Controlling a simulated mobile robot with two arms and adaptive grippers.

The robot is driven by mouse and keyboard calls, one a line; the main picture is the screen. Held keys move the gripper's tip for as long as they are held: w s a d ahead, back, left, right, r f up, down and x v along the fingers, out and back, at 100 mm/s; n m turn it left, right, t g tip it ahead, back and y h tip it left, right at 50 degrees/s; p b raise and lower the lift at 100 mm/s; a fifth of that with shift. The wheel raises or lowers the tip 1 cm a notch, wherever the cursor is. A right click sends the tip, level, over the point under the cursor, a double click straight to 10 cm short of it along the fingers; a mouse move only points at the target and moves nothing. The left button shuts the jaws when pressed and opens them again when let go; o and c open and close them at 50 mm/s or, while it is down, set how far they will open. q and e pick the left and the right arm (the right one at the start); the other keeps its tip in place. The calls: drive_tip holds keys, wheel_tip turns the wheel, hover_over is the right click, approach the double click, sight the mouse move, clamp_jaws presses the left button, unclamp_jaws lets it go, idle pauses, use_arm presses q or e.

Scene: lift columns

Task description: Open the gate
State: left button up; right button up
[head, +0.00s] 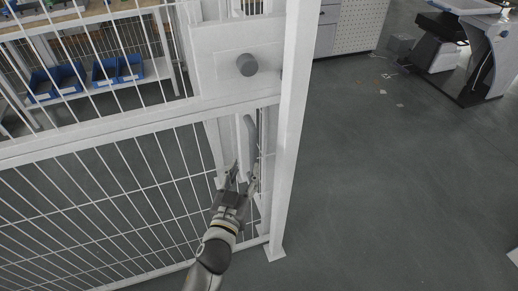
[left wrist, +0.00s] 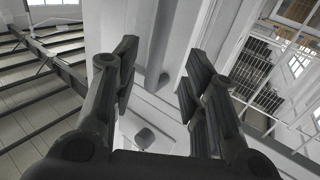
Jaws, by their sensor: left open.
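The gate (head: 130,118) is a white frame with thin white wire bars, filling the left of the head view. A white plate with a grey round knob (head: 247,64) sits at its upper right. Below the plate is a grey upright handle (head: 251,138) near the white post (head: 292,120). My left gripper (head: 243,174) is open just below and beside the handle's lower part. In the left wrist view, my open fingers (left wrist: 160,78) stand on both sides of a grey bar (left wrist: 164,42), likely the handle; I cannot tell any contact. The right gripper is out of view.
Behind the gate stands a shelf with blue bins (head: 118,69). White cabinets (head: 350,27) stand at the back, and a grey and white machine (head: 465,50) stands at the upper right. The dark floor (head: 400,190) right of the post is mostly clear.

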sight(252, 152)
use_arm(q)
drive_tip(key=x, duration=0.9)
drive_tip(key=shift+w, duration=0.1)
drive_tip(key=shift+f, duration=0.1)
clamp_jaws()
